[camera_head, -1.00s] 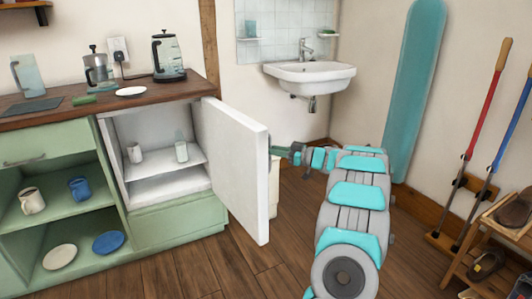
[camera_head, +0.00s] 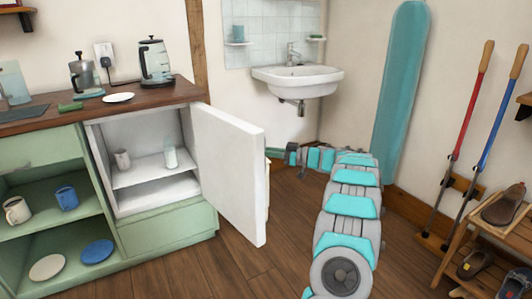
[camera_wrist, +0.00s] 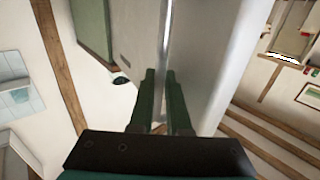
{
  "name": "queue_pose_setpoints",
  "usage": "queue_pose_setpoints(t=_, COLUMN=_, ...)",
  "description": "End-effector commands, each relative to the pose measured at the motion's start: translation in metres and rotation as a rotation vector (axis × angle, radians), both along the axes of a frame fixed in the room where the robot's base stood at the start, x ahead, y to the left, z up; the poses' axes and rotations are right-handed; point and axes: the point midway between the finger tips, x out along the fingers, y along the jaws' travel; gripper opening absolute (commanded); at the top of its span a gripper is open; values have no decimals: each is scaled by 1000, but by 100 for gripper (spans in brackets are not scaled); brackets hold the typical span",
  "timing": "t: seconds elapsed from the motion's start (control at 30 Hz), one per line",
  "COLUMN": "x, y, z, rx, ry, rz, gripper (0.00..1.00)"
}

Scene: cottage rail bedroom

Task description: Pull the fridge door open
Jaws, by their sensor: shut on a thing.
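The fridge door (camera_head: 229,170) is a white panel that stands swung well open from the fridge (camera_head: 135,155), which is built into the green cabinet. My gripper (camera_wrist: 163,75) is at the outer side of the door. In the wrist view its two green fingers are shut around a long pale handle bar (camera_wrist: 166,35) along the door. In the head view the fingertips are hidden behind the door.
Open green shelves (camera_head: 40,230) with mugs and plates stand left of the fridge. A white sink (camera_head: 298,80) hangs on the wall behind. A teal board (camera_head: 402,100) leans right of it. A shoe rack (camera_head: 480,240) is at the right. Wooden floor (camera_head: 240,265) is clear in front.

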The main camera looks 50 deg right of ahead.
Motion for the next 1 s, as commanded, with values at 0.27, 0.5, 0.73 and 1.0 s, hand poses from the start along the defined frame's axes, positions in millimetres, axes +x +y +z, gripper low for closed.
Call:
queue_pose_setpoints(t=0.27, x=1, y=1, z=0, rx=1, ry=0, rz=1, gripper=27)
queue_pose_setpoints(t=0.5, x=-2, y=-1, z=0, rx=0, ry=0, rz=0, gripper=27)
queue_pose_setpoints(t=0.73, x=-22, y=-12, z=-1, rx=0, ry=-1, rz=-2, gripper=27)
queue_pose_setpoints(t=1.0, x=-60, y=-30, z=-1, rx=2, ry=1, rz=-1, gripper=27)
